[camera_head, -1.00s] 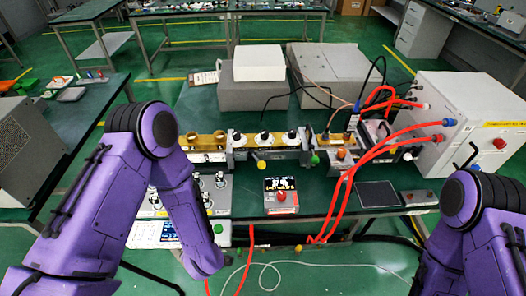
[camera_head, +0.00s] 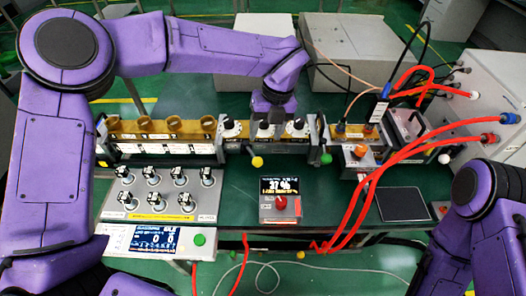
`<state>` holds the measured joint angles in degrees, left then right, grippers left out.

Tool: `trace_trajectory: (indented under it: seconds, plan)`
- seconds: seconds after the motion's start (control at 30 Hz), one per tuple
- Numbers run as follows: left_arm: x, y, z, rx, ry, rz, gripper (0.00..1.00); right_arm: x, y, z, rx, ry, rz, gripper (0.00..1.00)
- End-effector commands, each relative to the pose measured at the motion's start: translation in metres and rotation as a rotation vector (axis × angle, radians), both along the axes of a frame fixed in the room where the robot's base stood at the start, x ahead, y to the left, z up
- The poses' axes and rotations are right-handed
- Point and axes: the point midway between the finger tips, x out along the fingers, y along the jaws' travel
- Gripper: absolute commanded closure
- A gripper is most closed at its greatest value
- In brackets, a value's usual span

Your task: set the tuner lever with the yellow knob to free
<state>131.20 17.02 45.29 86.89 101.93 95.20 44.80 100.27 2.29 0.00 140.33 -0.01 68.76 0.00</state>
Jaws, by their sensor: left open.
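The lever with the yellow knob (camera_head: 257,161) hangs at the front of the tuner (camera_head: 239,146), below its left dial. The knob is in plain view, with nothing touching it. My left gripper (camera_head: 272,114) is open over the tuner's dials, behind and a little right of the yellow knob. It partly covers the middle dial, and its fingertips are small and hard to make out. Only links of my right arm show at the lower right; its gripper is outside the view.
A green knob (camera_head: 326,158) is at the tuner's right end. A small meter with a red knob (camera_head: 280,203) stands in front. Red cables (camera_head: 374,180) cross the right side. A switch panel (camera_head: 163,196) lies at the left. A dark pad (camera_head: 403,204) lies at the right.

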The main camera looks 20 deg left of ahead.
Motion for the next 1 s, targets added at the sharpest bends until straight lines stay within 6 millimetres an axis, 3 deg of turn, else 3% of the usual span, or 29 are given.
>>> trace_trajectory:
  seconds: [0.5, 0.83, 0.87, 1.0]
  plan:
    - [-0.01, 0.015, -0.091, 0.0, 0.005, -0.002, 0.42, 0.0, 0.0, 0.024, 0.001, 0.001, 0.0, 0.57]
    - [-0.011, 0.017, -0.1, -0.001, 0.002, -0.001, 0.42, 0.0, 0.0, 0.024, 0.001, 0.001, 0.0, 0.57]
    - [-0.011, 0.017, -0.1, 0.0, 0.002, -0.001, 0.48, 0.0, 0.0, 0.024, 0.001, 0.001, 0.0, 0.57]
    - [-0.011, 0.017, -0.1, 0.0, 0.002, -0.001, 0.94, 0.0, 0.0, 0.024, 0.001, 0.001, 0.0, 0.57]
